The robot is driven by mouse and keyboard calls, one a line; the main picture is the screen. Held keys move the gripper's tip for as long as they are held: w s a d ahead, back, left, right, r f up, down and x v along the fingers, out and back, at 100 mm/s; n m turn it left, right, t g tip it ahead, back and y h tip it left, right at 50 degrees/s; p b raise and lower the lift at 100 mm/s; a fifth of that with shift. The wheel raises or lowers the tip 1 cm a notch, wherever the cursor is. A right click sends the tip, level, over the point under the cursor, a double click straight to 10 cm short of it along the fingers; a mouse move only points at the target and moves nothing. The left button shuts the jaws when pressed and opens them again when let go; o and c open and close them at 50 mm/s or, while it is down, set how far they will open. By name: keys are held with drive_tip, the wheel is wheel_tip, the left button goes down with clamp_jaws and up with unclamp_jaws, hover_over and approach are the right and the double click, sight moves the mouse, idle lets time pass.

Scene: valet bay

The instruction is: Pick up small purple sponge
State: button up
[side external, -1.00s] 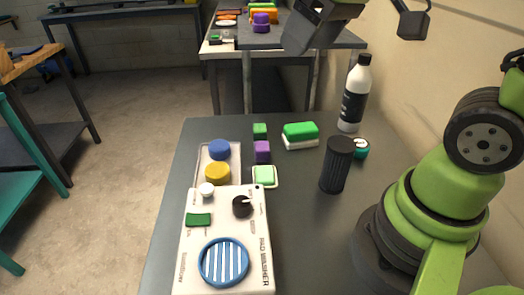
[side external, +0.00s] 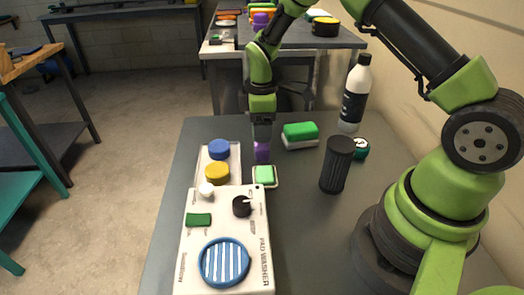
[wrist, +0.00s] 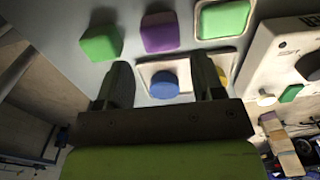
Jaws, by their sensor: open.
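The small purple sponge (side external: 262,155) stands on the dark table, between the small green sponge and a light green sponge in a white dish. In the wrist view the purple sponge (wrist: 159,32) lies beyond my fingertips. My gripper (side external: 262,138) points down, just over or behind the purple sponge in the side view. In the wrist view its two fingers (wrist: 162,72) are apart with nothing held between them. The small green sponge (wrist: 101,43) is hidden behind my gripper in the side view.
The light green sponge (side external: 264,175) sits close in front. A tray with blue (side external: 219,148) and yellow (side external: 217,173) pads is left. The pad washer (side external: 225,213) is in front. A large green-white sponge (side external: 300,135), black cylinder (side external: 336,165) and bottle (side external: 355,95) stand right.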

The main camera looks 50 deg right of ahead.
sight(262, 146)
wheel_tip(262, 146, down, 7)
drive_tip(key=shift+s, duration=0.1)
idle(0.3)
drive_tip(key=shift+c, duration=0.3)
drive_tip(key=c, duration=0.6)
